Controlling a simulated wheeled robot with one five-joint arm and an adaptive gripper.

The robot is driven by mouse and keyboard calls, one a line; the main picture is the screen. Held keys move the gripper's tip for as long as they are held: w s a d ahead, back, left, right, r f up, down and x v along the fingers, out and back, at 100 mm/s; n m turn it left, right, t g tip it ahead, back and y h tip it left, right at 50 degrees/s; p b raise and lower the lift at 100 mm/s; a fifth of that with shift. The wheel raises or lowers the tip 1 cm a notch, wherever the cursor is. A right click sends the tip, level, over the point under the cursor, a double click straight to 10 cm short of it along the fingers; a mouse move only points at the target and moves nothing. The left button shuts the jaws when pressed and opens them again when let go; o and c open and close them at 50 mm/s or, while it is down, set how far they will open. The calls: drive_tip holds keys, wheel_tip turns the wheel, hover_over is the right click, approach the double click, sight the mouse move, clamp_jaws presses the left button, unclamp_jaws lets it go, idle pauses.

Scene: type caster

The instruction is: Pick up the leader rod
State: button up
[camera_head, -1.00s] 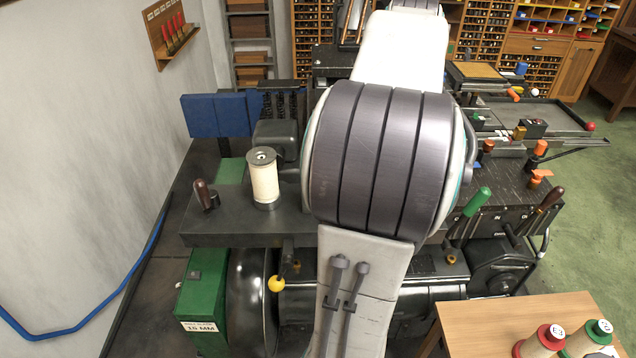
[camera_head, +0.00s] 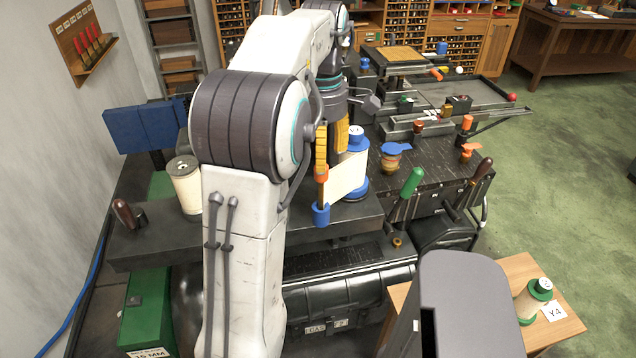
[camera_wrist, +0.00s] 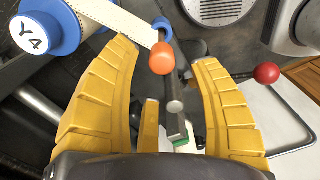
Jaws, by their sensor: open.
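The leader rod (camera_head: 321,192) stands at the free end of a cream strip (camera_head: 346,178) from a blue-ended spool (camera_head: 356,188). It has an orange top and a blue lower end. In the wrist view its orange knob (camera_wrist: 162,58) shows near the fingertips, with its blue end beyond. The spool (camera_wrist: 45,30), marked Y4, is at upper left there. My gripper (camera_wrist: 168,50) has its yellow fingers spread, one on each side of the knob. In the head view my gripper (camera_head: 331,150) is just above the rod; I cannot tell if it touches.
The dark machine bed (camera_head: 340,222) lies below the rod. A green-handled lever (camera_head: 412,182) stands to the right, and another cream spool (camera_head: 186,186) to the left. A red ball knob (camera_wrist: 266,73) is right of the fingers. A wooden table (camera_head: 555,315) is at lower right.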

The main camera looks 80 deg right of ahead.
hover_over(321, 195)
drive_tip(key=shift+d+f, duration=0.15)
drive_tip(key=shift+f, duration=1.1)
drive_tip(key=shift+d+f, duration=0.1)
drive_tip(key=shift+f, duration=1.15)
clamp_jaws()
